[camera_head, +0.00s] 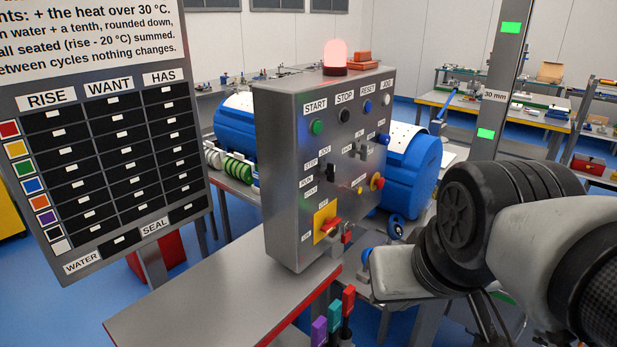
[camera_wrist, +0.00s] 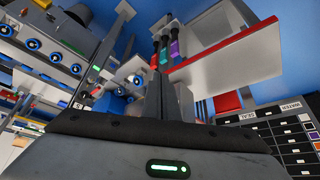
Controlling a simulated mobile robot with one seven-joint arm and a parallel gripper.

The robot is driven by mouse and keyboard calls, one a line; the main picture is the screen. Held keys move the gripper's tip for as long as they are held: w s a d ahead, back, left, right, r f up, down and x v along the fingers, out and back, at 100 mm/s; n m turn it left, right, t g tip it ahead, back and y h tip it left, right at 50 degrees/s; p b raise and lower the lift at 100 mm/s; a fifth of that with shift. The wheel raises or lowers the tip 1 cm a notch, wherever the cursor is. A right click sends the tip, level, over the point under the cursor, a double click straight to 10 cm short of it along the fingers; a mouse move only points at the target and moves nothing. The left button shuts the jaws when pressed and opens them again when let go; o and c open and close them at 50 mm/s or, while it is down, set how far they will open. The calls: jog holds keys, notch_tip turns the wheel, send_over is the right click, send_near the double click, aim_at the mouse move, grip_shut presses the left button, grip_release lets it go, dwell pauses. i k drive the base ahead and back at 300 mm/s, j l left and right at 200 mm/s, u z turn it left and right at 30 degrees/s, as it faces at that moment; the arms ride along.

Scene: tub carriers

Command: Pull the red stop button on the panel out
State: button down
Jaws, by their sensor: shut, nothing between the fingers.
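The control panel (camera_head: 290,160) is a grey upright box on a bench. My gripper (camera_wrist: 160,78) is shut and empty in the wrist view. In the head view my arm comes in from the right, and its hand end is low and right of the panel, apart from the button. The fingertips are not clear there. The wrist view does not show the button.
A red lamp (camera_head: 336,57) glows on top of the panel. A yellow plate with a red switch (camera_head: 328,224) is lower on its face. Colored handles (camera_head: 348,301) stand up near the bench's front edge. A board (camera_head: 100,130) stands left; a grey post (camera_head: 498,85) stands right.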

aim_at(380, 183)
jog(key=i+l+z, duration=0.15)
jog(key=z, duration=0.2)
jog(key=i+l+z, duration=0.15)
jog(key=z, duration=0.25)
